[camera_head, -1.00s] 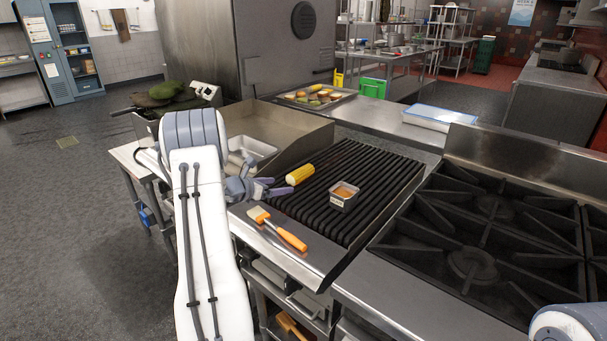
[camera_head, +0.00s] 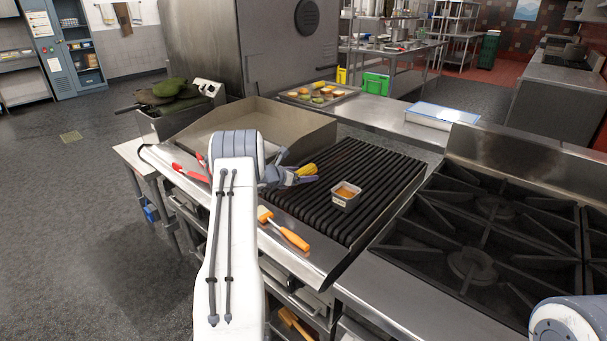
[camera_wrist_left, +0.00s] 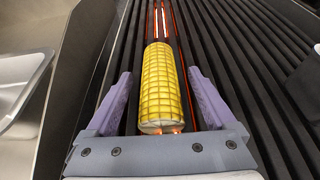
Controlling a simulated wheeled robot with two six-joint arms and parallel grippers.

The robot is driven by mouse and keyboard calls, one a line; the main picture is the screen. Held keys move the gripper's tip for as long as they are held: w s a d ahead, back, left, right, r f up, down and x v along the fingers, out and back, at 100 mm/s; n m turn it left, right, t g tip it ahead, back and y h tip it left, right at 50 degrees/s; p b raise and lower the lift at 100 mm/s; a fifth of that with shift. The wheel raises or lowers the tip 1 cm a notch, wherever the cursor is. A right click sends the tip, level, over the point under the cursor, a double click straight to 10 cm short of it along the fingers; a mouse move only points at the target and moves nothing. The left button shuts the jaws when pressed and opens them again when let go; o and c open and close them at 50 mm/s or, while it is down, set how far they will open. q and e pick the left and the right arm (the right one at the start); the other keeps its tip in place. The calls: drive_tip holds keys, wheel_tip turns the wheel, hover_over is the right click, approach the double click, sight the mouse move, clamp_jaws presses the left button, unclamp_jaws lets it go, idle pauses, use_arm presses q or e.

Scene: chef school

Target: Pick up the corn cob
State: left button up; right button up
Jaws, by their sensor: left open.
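The yellow corn cob (camera_head: 307,169) lies on the black ribbed grill (camera_head: 375,185), near its left side. My left gripper (camera_head: 303,177) is at the cob and hides part of it. In the left wrist view the cob (camera_wrist_left: 161,88) lies lengthwise along the grill bars, between the two purple fingers of my open left gripper (camera_wrist_left: 159,78). A gap shows on each side, so the fingers do not grip it. My right gripper is out of view.
A small metal container of orange sauce (camera_head: 345,196) stands on the grill. An orange-handled brush (camera_head: 285,230) lies on the front steel edge. A griddle with raised walls (camera_head: 300,117) is on the left, burners (camera_head: 480,235) on the right.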

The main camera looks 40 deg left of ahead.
sight(305, 170)
use_arm(q)
clamp_jaws()
drive_tip(key=shift+r, duration=0.15)
drive_tip(key=shift+r, duration=0.3)
drive_tip(key=r, duration=0.2)
drive_tip(key=d+r+b, duration=0.1)
drive_tip(key=shift+s+r, duration=0.15)
drive_tip(key=shift+r, duration=0.25)
drive_tip(key=s+d+r+b, duration=0.2)
drive_tip(key=s+d+r, duration=0.2)
drive_tip(key=d, duration=0.5)
drive_tip(key=shift+d+r+b, duration=0.4)
drive_tip(key=shift+r, duration=0.8)
